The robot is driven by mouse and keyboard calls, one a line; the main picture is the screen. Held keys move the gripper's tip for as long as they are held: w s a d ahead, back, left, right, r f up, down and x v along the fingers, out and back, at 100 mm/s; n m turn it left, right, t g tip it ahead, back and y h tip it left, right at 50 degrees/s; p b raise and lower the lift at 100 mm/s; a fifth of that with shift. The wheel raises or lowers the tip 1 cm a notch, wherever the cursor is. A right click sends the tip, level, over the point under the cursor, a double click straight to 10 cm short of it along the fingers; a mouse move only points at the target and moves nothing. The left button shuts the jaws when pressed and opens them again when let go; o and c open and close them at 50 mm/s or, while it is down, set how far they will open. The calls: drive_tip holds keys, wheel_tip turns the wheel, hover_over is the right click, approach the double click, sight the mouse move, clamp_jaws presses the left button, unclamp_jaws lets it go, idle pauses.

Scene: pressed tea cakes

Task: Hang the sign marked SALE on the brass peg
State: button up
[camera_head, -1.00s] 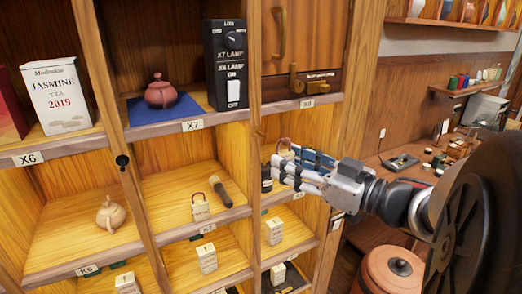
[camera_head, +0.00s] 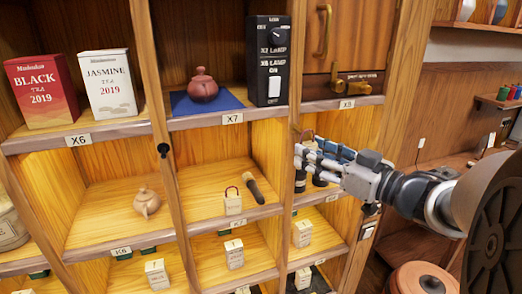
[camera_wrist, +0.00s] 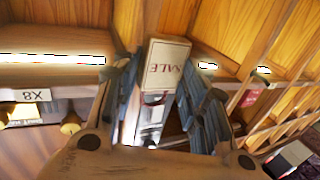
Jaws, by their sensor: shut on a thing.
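The cream sign marked SALE (camera_wrist: 167,66) shows between my fingers in the wrist view, its lettering upside down there. My gripper (camera_wrist: 165,82) is shut on it. In the head view my gripper (camera_head: 308,162) is at the right-hand bay below the X8 shelf, beside the upright post. A small brass-coloured peg (camera_head: 296,128) seems to stick out of the post, a little above my fingertips. I cannot make out its full shape. The loop appears apart from it.
Small block tags (camera_head: 233,204) stand on the lower shelves, one with a red loop. A dark rod (camera_head: 253,188) lies beside it. A black lamp box (camera_head: 268,62), a red teapot (camera_head: 202,85) and tea boxes (camera_head: 109,86) stand above. A dark knob (camera_head: 163,149) is on the left post.

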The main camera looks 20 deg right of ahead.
drive_tip(key=shift+w+f+b, duration=0.1)
drive_tip(key=shift+w+b, duration=0.25)
drive_tip(key=shift+w, duration=1.2)
drive_tip(key=shift+w+f, duration=0.3)
drive_tip(key=shift+w, duration=0.3)
drive_tip(key=o, duration=1.1)
drive_tip(key=shift+o, duration=0.5)
drive_tip(key=o, duration=0.7)
drive_tip(key=shift+s, duration=0.1)
